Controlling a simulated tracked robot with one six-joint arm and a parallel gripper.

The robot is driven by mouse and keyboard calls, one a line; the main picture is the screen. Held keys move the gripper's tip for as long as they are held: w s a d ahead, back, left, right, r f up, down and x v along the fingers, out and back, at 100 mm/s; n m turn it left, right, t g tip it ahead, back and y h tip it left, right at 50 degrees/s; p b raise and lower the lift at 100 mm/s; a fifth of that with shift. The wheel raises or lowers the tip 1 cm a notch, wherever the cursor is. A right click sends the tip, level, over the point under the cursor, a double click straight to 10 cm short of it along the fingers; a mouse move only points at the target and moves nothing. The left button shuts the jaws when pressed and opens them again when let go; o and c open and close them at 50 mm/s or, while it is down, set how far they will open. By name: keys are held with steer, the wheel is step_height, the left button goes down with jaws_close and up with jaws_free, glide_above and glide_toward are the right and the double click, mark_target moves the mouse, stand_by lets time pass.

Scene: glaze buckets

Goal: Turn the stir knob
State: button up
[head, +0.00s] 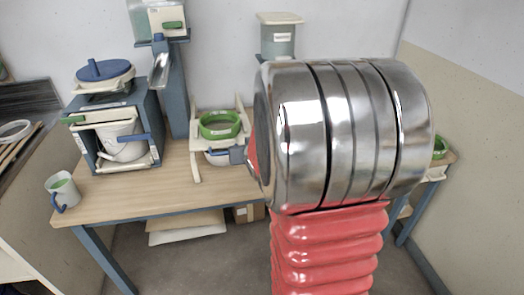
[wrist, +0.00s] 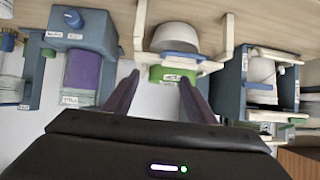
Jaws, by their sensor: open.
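My gripper (wrist: 154,82) is open and empty in the wrist view, its two dark fingers apart in front of a green labelled part (wrist: 172,74) below a white bowl. In the head view, my arm hides its fingers. No knob is clearly marked as the stir knob. A blue round top with a small knob (head: 97,70) sits on the blue-framed station at the left of the table. In the wrist view, a small blue knob (wrist: 73,18) shows on a blue box at the left, away from my fingers. The labels are mostly too small to read.
The wooden table (head: 120,192) holds the blue-framed station with a white bucket (head: 124,140), a mug (head: 62,191) and a cream cradle with a green-rimmed bucket (head: 220,124). A blue column (head: 170,90) stands behind. The table's front left is mostly clear.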

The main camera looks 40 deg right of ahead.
steer(key=s+a+r+n+g+y, duration=0.1)
steer(key=s+a+r+n, duration=0.2)
steer(key=a, duration=0.6)
steer(key=s+a+r+g+y, duration=0.15)
steer(key=s+a+r, duration=0.3)
steer(key=a, duration=0.55)
steer(key=s+a+n+g+y, duration=0.2)
steer(key=s+a+n+y, duration=0.1)
steer(key=s+a, duration=0.9)
steer(key=s, duration=0.2)
steer(key=shift+s, duration=0.4)
steer(key=shift+c, duration=0.6)
